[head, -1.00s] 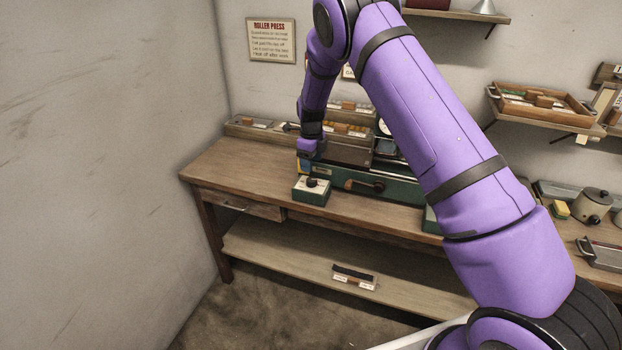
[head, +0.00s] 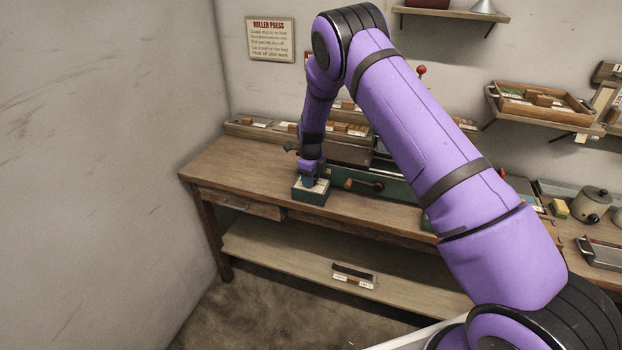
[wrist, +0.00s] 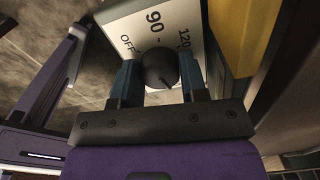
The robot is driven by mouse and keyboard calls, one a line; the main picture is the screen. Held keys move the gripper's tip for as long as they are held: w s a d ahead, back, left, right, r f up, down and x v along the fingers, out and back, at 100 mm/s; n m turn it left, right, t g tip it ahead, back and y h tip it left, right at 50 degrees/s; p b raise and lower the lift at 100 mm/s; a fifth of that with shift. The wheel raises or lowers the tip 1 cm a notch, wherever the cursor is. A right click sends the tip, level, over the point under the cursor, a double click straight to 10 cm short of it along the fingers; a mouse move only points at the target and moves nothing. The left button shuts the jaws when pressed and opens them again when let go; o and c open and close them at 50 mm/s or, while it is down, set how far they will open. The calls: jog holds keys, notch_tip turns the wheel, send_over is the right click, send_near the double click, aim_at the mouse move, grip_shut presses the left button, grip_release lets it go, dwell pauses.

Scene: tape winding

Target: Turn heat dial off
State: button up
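The heat dial is a round black knob (wrist: 160,68) on a pale plate (wrist: 137,16) marked OFF, 90 and 120. In the wrist view OFF is left of the knob, 90 above it and 120 to its right. Which mark the knob points to is unclear. The plate tops a small green box (head: 311,197) at the bench front. My gripper (wrist: 161,76) is down at the dial, with one blue finger on each side of the knob. The fingers lie close beside it; I cannot tell whether they press on it. In the head view the gripper (head: 310,185) hides the knob.
The green press with its crank (head: 365,185) stands just right of the dial box. A yellow part (wrist: 230,40) is close to my right finger in the wrist view. Bare wooden bench top (head: 235,165) lies to the left.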

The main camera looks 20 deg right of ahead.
jog(key=c, duration=0.3)
